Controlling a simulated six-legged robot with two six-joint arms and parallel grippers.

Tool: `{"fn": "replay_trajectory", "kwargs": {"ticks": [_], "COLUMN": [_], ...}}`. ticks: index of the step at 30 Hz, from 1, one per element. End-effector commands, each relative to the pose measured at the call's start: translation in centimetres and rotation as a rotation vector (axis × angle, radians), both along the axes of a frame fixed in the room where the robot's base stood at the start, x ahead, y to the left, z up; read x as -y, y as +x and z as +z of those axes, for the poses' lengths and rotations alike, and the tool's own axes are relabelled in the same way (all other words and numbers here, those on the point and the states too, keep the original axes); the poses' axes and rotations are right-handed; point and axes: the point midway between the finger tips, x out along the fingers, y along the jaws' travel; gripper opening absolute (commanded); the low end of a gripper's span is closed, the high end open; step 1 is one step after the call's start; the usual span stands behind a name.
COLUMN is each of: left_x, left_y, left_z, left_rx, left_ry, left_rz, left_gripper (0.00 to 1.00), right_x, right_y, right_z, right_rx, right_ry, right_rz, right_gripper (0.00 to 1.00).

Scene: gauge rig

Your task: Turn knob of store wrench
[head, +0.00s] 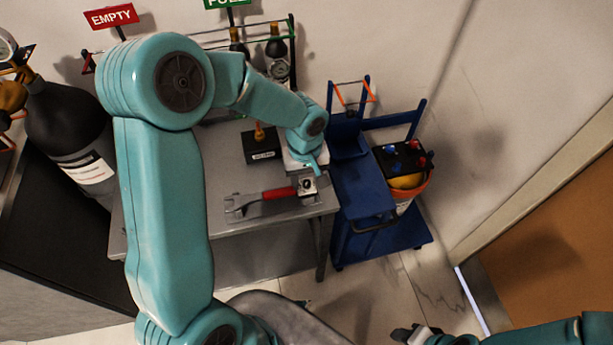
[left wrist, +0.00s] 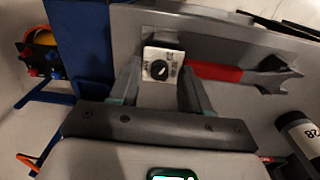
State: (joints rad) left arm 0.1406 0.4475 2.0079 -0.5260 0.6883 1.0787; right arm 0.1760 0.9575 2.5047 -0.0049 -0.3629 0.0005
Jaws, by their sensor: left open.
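A wrench with a red handle (head: 280,193) and grey jaw lies on the grey table near its front edge. At its handle end is a small pale block with a black knob (head: 307,184). In the left wrist view the black knob (left wrist: 159,69) sits on a white marked face, and the red wrench handle (left wrist: 215,72) extends to the right of it. My left gripper (head: 308,168) is just above the block. Its open fingers (left wrist: 163,85) show on either side of the knob, with no visible grip on it. My right gripper (head: 410,334) shows only partly at the bottom edge.
A black box with an orange-topped fitting (head: 262,146) stands behind the wrench on the table (head: 230,165). A blue cart (head: 365,190) with a bucket is close on the right. A dark gas cylinder (head: 65,125) stands at the left. Floor right of the cart is clear.

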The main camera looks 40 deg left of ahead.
Motion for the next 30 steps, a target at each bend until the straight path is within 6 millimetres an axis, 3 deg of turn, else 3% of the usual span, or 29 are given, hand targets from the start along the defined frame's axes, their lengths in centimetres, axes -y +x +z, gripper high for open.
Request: {"fn": "replay_trajectory", "kwargs": {"ticks": [8, 13, 23, 30], "left_x": [-0.15, -0.15, -0.16, -0.18], "left_y": [0.16, 0.15, 0.16, 0.19], "left_z": [-0.23, -0.22, -0.23, -0.28], "left_rx": [0.0, 0.0, 0.0, 0.001], "left_ry": [0.0, 0.0, 0.0, 0.001], "left_rz": [0.0, 0.0, -0.025, -0.146], "left_gripper": [0.47, 0.0, 0.0, 0.0], "right_x": [0.0, 0.0, 0.0, 0.01], "right_y": [0.0, 0.0, 0.01, 0.0], "right_z": [0.0, 0.0, -0.1, -0.43], "right_rx": [0.0, 0.0, 0.0, 0.0], "right_ry": [0.0, 0.0, 0.0, 0.0], "right_rz": [0.0, 0.0, 0.0, 0.0], "right_gripper": [0.43, 0.43, 0.43, 0.43]}}
